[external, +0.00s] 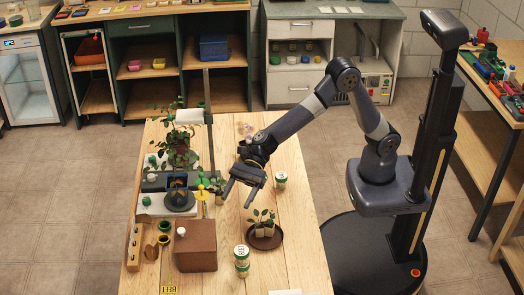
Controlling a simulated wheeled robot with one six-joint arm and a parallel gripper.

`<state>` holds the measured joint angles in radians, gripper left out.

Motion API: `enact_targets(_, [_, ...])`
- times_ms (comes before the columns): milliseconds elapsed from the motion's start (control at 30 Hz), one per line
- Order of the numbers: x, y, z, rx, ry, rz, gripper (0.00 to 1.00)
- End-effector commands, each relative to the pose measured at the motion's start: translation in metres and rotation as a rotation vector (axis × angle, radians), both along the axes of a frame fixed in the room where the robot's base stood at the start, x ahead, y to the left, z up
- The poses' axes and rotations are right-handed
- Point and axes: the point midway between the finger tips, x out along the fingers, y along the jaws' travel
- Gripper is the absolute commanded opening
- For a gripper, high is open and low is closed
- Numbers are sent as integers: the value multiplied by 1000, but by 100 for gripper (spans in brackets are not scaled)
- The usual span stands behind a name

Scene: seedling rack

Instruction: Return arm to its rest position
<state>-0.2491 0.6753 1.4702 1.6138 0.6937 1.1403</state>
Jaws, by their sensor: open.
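My gripper (239,194) is open and empty. It hangs above the middle of the wooden table (296,238), with its fingers pointing down and to the left. My arm is bent at the elbow and reaches left over the table from my column at the right. Below and to the right of the gripper, a seedling with green leaves in a small pot (263,224) stands on a round brown saucer (276,241). The fingers are apart from the seedling in this view.
A brown box (196,250) and a green-and-white can (242,261) stand near the front. Another can (281,180) stands right of the gripper. A leafy plant (180,150), a lamp-like post and small items crowd the left side. The table's right strip is mostly clear.

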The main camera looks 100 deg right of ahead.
Motion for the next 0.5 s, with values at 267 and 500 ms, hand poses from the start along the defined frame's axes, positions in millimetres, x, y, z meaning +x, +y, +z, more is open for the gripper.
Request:
enact_targets(267, [-21, -52, -16, 10, 1, 4, 62])
enact_targets(500, [-32, -68, -49, 16, 7, 13, 62])
